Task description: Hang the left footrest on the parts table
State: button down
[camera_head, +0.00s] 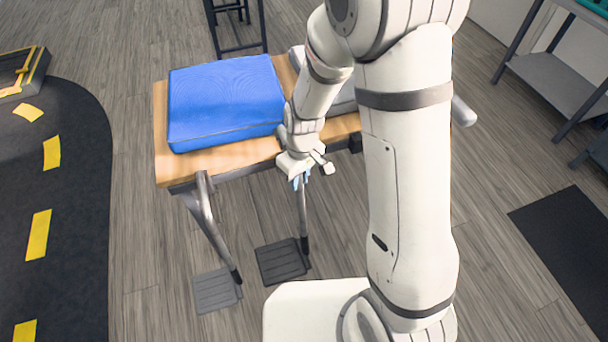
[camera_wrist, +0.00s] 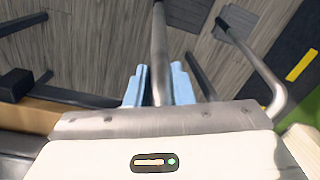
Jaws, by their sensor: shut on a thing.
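My gripper (camera_head: 300,182) is at the front edge of the parts table (camera_head: 232,160). Its light blue fingers are shut on the tube of a footrest, which I take as the left footrest (camera_head: 303,215). In the wrist view the tube (camera_wrist: 159,45) runs between the fingers. It hangs down to a dark ribbed footplate (camera_head: 282,262). Its upper end is hidden by my gripper, so I cannot tell whether it rests on the table. A second footrest (camera_head: 206,212) with a grey footplate is to its left, its tube reaching up to the table's front edge.
A blue cushion (camera_head: 225,100) covers much of the tabletop, with a light grey object partly behind my arm. A black block (camera_head: 356,142) sits on the front edge to the right. A dark stool stands behind, and a grey shelf (camera_head: 560,80) at right. Floor in front is clear.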

aim_at(300, 197)
jog(key=shift+f, duration=0.15)
jog(key=shift+f+b, duration=0.85)
jog(key=shift+b, duration=0.05)
jog(key=shift+s+f, duration=0.1)
jog(key=shift+s, duration=0.1)
dwell(0.6)
jog(key=shift+f+b, duration=0.2)
jog(key=shift+b, duration=0.2)
jog(key=shift+f+b, duration=2.6)
jog(key=shift+f, duration=0.35)
